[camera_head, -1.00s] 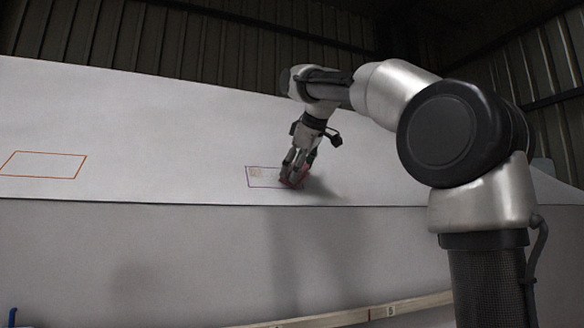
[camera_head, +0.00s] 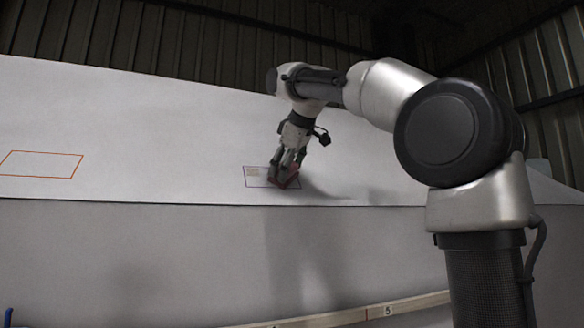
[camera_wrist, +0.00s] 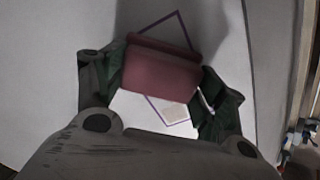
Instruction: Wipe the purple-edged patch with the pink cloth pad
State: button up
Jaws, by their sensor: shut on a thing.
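The pink cloth pad (camera_head: 285,181) is between the fingers of my gripper (camera_head: 287,166), which is shut on it. In the wrist view the pad (camera_wrist: 162,72) spans the space between both fingertips (camera_wrist: 160,85). The purple-edged patch (camera_head: 256,184) lies on the pale sloping hull surface. The pad is over the patch's right part; I cannot tell for sure whether it touches the surface. A faint tan mark (camera_head: 252,171) shows in the patch's upper left, and also in the wrist view (camera_wrist: 175,113). Part of the patch is hidden by the pad and fingers.
An orange-edged patch (camera_head: 40,164) lies far left on the same hull surface (camera_head: 150,120). The surface's lower edge runs just below the purple patch. A wooden strip with numbers (camera_head: 350,314) is at the bottom. The surface between the patches is clear.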

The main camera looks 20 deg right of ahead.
aim_at(298, 174)
jog(key=shift+a, duration=5.35)
jog(key=shift+d, duration=7.5)
jog(key=shift+a, duration=7.55)
jog(key=o, duration=0.4)
jog(key=c, duration=0.4)
jog(key=shift+r, duration=0.1)
jog(key=shift+s+r, duration=0.35)
jog(key=shift+s, duration=0.1)
